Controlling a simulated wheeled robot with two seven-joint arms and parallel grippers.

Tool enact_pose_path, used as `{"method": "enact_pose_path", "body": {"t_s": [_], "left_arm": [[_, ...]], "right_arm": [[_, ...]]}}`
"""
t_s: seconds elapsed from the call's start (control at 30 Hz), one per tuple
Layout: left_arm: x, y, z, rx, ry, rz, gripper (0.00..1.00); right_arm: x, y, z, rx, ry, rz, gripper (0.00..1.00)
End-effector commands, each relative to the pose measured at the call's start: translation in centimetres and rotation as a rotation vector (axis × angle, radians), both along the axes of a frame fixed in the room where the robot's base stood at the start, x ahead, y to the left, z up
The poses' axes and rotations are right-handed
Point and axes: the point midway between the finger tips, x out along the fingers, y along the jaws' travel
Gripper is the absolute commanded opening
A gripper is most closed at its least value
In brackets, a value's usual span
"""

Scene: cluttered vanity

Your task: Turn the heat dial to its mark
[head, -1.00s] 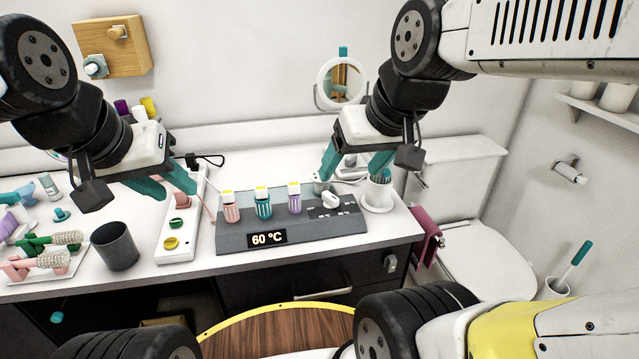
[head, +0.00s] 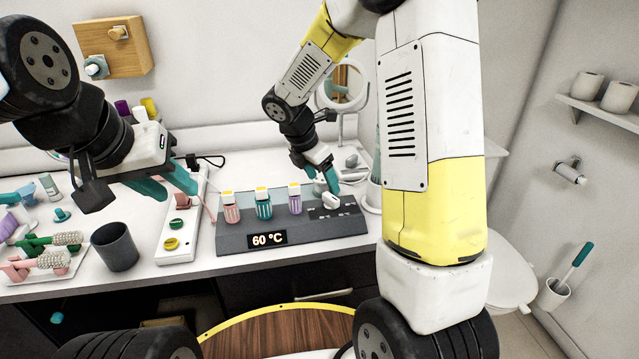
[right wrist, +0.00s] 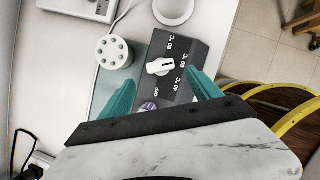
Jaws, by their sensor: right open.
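My left gripper (head: 178,190) is open and empty over the white switch strip.
A white holed holder (right wrist: 114,52) and a white cup (right wrist: 173,10) stand close by. A grey cup (head: 118,247) is at left.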

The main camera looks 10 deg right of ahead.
Motion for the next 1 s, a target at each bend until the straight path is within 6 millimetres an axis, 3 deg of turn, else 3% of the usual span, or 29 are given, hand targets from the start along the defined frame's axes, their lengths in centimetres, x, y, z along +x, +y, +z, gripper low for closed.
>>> {"method": "enact_pose_path", "body": {"t_s": [0.43, 0.83, 1.0], "left_arm": [[0.0, 0.0, 0.0, 0.000, 0.000, 0.000, 0.36], [0.0, 0.0, 0.0, 0.000, 0.000, 0.000, 0.36], [0.0, 0.0, 0.0, 0.000, 0.000, 0.000, 0.36]], "right_arm": [[1.1, -2.2, -6.0, -0.001, 0.003, -0.002, 0.73], [1.4, -2.5, -6.9, 0.001, 0.000, -0.004, 0.73], [1.3, -2.5, -6.8, 0.001, 0.000, -0.004, 0.41]]}}
